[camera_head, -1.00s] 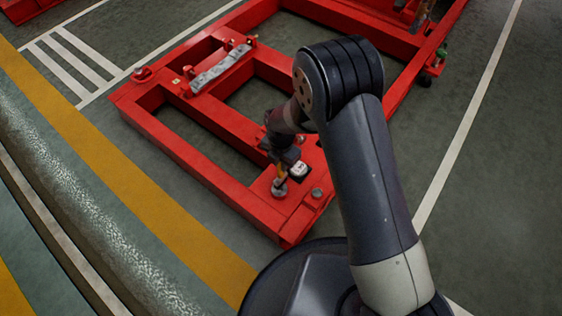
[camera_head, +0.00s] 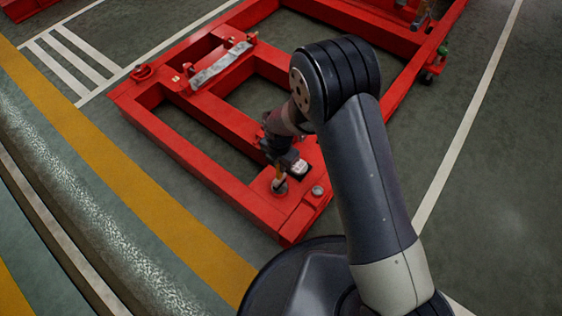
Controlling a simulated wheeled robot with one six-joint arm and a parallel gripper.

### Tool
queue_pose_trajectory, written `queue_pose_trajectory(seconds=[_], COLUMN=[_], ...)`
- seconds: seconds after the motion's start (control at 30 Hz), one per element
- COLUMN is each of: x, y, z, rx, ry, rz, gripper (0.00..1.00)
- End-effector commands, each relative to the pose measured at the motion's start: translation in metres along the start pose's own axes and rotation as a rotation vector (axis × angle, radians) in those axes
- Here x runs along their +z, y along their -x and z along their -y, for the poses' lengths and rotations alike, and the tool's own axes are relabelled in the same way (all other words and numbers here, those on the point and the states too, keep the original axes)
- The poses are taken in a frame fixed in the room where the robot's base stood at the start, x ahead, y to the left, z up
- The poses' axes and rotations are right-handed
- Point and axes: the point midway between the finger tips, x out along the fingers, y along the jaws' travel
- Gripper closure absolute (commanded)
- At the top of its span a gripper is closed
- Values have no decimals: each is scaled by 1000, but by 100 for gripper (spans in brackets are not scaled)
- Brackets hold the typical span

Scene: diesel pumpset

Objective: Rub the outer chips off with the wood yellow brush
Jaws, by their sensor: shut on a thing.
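The brush (camera_head: 279,176) has a yellow wood-coloured handle and shows small in the head view. My gripper (camera_head: 282,167) is shut on it and holds it roughly upright, pointing down at the near corner of the red frame (camera_head: 180,150). The brush's lower end is at a round grey fitting (camera_head: 279,187) on that corner. I cannot tell whether the bristles touch it. Chips are too small to make out. My arm hides part of the frame behind it.
A second round fitting (camera_head: 317,191) sits right of the brush. A grey bar (camera_head: 221,66) lies across the frame farther back. A yellow floor stripe (camera_head: 150,205) runs along the left. The green floor right of my arm is clear.

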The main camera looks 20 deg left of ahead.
Motion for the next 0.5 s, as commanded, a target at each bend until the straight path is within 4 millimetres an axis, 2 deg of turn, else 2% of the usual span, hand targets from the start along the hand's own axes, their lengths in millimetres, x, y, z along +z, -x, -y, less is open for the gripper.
queue_pose_trajectory(seconds=[0.5], x=[-16], y=[0], z=[0], rx=[0], ry=[0], rz=[0], gripper=[100])
